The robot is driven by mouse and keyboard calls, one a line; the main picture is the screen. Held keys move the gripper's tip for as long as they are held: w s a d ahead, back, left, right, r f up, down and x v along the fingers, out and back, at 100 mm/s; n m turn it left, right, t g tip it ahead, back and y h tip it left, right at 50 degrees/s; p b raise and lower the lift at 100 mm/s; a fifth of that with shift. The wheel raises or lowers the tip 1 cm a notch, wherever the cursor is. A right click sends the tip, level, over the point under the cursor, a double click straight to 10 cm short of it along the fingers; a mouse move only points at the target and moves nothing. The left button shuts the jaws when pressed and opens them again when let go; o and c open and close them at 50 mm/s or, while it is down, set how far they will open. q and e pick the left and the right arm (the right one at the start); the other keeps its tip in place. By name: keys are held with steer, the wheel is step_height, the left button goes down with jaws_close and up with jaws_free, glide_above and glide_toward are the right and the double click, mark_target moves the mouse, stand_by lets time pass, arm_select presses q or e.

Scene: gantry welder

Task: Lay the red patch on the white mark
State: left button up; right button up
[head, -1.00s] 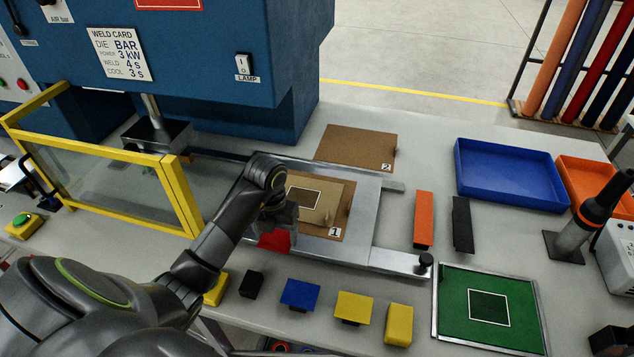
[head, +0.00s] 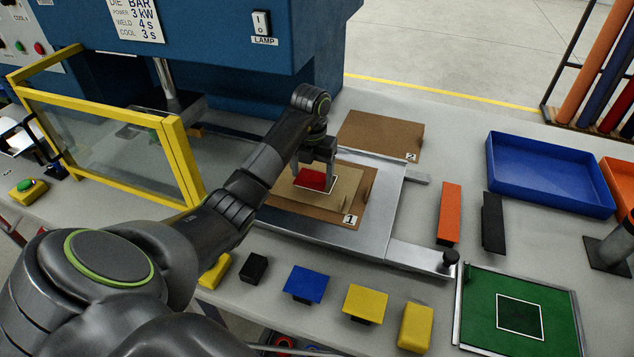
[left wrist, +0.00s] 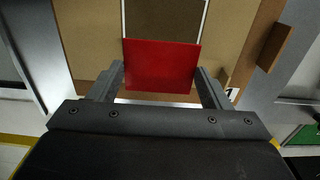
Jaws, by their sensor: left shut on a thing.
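The red patch (head: 312,179) is held by my left gripper (head: 317,165) over the tan sheet on board 1. My left wrist view shows the red patch (left wrist: 161,65) between the two fingers of my left gripper (left wrist: 160,80). The white mark (head: 334,187) is a square outline on the tan sheet (head: 347,182). The patch covers part of it; the outline's sides (left wrist: 123,20) run on beyond the patch in the wrist view. Whether the patch touches the sheet I cannot tell. My right gripper is not in view.
A second white square outline lies on a green sheet (head: 551,338) at lower right. A yellow-framed guard (head: 180,160) stands left of my arm. Blue (head: 303,284) and yellow (head: 366,303) patches stand along the front edge. A blue tray (head: 550,185) is at right.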

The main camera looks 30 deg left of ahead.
mark_target(317, 172)
arm_select(q)
steer(key=w, duration=0.3)
steer(key=shift+w+a+b, duration=0.3)
steer(key=shift+a+b, duration=0.1)
steer(key=shift+f, duration=0.1)
step_height(317, 172, down, 2)
steer(key=shift+f+p, duration=0.1)
steer(key=shift+p, duration=0.75)
steer(key=shift+f, duration=0.65)
steer(key=o, duration=1)
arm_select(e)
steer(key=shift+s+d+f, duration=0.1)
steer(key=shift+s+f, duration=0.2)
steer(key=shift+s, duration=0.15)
